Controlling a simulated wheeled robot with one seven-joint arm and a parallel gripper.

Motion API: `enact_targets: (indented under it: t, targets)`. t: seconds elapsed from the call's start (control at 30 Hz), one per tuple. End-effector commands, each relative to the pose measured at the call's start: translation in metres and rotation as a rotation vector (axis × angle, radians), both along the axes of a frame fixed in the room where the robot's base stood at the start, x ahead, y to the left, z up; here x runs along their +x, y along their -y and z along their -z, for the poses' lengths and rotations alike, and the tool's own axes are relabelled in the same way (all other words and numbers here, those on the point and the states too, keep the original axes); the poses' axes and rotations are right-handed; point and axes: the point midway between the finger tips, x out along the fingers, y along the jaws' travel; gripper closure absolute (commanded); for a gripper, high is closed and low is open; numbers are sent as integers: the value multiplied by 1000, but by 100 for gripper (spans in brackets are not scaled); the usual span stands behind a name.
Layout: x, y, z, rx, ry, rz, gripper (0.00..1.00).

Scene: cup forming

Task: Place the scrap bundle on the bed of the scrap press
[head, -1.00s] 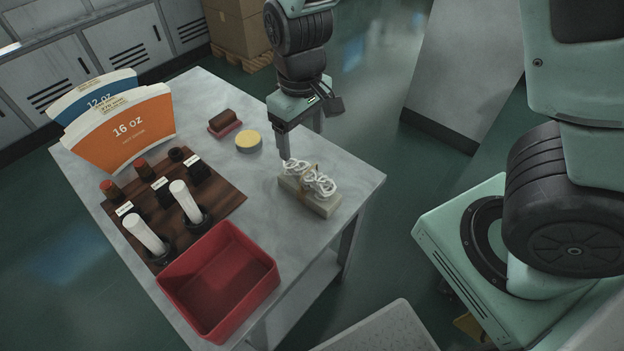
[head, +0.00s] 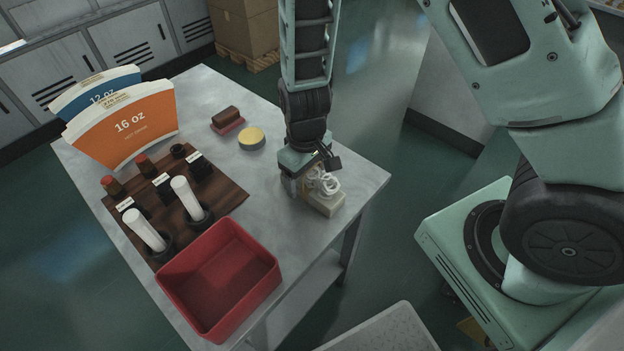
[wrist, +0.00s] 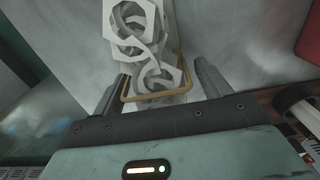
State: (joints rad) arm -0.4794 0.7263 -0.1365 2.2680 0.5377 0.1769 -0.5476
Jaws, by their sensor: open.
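The scrap bundle (head: 325,186) is a heap of white looped cut-outs on a pale beige block (head: 322,207), near the right edge of the grey table. In the wrist view, the bundle (wrist: 140,35) shows its white loops and a tan band around them. My gripper (head: 303,187) is low over the bundle's left part and hides some of it. In the wrist view, my gripper (wrist: 160,88) is open, with one finger on each side of the bundle's near end. I cannot tell whether the fingers touch it. I cannot make out the scrap press.
A red open bin (head: 215,285) stands at the table's (head: 250,205) front. To the left is a dark wooden board (head: 225,192) with white rolls and labelled holders. A round yellow-topped tin (head: 251,138), a brush-like block (head: 227,119) and cup blanks (head: 125,128) lie farther back.

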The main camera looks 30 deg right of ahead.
Motion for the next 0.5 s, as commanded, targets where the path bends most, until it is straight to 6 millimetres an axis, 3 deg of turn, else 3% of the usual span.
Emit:
enact_targets:
  t: [0.2, 0.4, 0.5]
  targets:
    - [0, 0, 0, 0, 1, 1, 24]
    - [0, 0, 0, 0, 0, 1, 76]
    - [0, 0, 0, 0, 1, 1, 80]
